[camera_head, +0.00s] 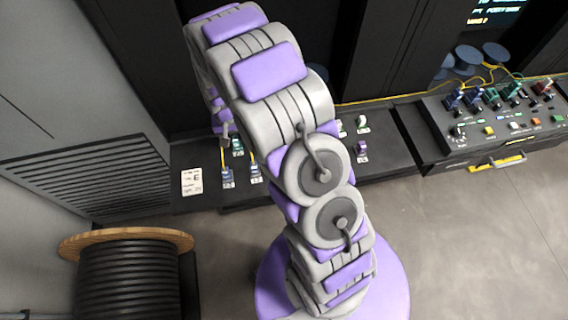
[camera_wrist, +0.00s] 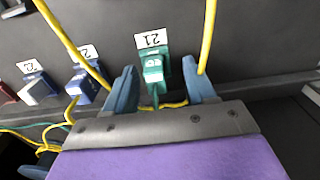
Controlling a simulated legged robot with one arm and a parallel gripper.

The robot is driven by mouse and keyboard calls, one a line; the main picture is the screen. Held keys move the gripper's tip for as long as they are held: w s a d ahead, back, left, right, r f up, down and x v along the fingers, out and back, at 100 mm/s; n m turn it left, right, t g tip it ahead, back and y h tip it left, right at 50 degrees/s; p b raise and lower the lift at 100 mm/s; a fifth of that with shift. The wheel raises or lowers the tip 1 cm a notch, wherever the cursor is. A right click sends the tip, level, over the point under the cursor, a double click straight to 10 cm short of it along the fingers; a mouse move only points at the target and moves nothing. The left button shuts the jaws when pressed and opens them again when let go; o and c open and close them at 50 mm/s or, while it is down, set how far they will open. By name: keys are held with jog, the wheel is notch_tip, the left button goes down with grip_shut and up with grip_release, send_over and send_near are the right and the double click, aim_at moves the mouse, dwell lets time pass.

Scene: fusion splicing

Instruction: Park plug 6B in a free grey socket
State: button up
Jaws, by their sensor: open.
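My gripper (camera_wrist: 160,68) is open, its two blue fingers apart, in the wrist view. A green plug (camera_wrist: 153,72) stands in the panel between and just beyond the fingertips, beside a white label; no grip on it shows. Its marking is too blurred to read for certain, so I cannot tell whether it is plug 6B. In the head view my arm hides much of the bench. No free grey socket can be made out for certain.
Yellow cables (camera_wrist: 207,35) run close by both fingers. In the head view a placard (camera_head: 192,182) lies at the bench's left end. A console (camera_head: 480,140) with several coloured plugs stands at right. A cable drum (camera_head: 125,275) stands on the floor at lower left.

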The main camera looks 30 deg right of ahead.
aim_at(234, 138)
jog(key=shift+a, duration=0.4)
jog(key=shift+s+d, duration=0.1)
jog(key=shift+d, duration=0.5)
jog(key=shift+a, duration=0.25)
jog(key=c, duration=0.6)
jog(key=shift+d, duration=0.1)
grip_shut()
jog(key=shift+r, duration=0.15)
jog(key=shift+r+p, duration=1.15)
jog(key=shift+r, duration=1.7)
